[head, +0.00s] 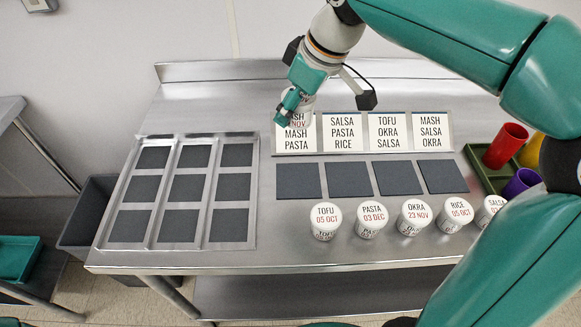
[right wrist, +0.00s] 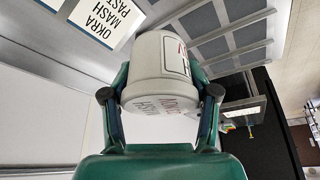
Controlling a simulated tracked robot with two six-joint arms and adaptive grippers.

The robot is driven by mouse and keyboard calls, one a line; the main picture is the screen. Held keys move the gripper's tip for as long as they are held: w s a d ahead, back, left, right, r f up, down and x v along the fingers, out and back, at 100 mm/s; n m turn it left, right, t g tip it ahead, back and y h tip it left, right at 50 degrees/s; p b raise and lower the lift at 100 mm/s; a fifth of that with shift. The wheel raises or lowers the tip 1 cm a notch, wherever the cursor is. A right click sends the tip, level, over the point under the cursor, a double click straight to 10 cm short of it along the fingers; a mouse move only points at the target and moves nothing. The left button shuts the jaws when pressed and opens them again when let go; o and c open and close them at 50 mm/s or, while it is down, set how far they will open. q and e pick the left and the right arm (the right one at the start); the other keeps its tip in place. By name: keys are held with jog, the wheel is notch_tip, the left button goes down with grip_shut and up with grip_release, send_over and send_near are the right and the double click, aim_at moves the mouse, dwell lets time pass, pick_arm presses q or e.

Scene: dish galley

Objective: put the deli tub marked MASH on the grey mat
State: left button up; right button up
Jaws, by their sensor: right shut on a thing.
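My right gripper (head: 292,103) is shut on a white deli tub (head: 298,119), held in front of the leftmost menu card. The tub's partly hidden lid reads "ASH" and "NOV" in the head view, which fits MASH. In the right wrist view the tub (right wrist: 158,72) sits tilted between both fingers. Several dark blue-grey mats lie in a row before the cards; the leftmost mat (head: 298,181) and the rightmost mat (head: 441,177) are bare. Dark grey squares (head: 187,188) also fill a steel frame at left. My left gripper is not in view.
Tubs marked TOFU (head: 325,221), PASTA (head: 371,219), OKRA (head: 414,218), RICE (head: 454,214) and SALSA (head: 488,211) stand along the front edge. Menu cards (head: 343,133) stand behind the mats. A green tray (head: 477,163) with coloured cups is at right.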

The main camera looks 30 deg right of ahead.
aim_at(288, 174)
notch_tip(288, 174, down, 17)
jog(key=shift+s+d+f+b, duration=0.1)
jog(key=shift+b, duration=0.55)
jog(key=shift+f, duration=0.1)
jog(key=o, duration=1.2)
jog(key=shift+o, duration=0.2)
jog(key=shift+r, duration=0.35)
jog(key=v, duration=1.1)
jog(key=shift+s+r, duration=0.25)
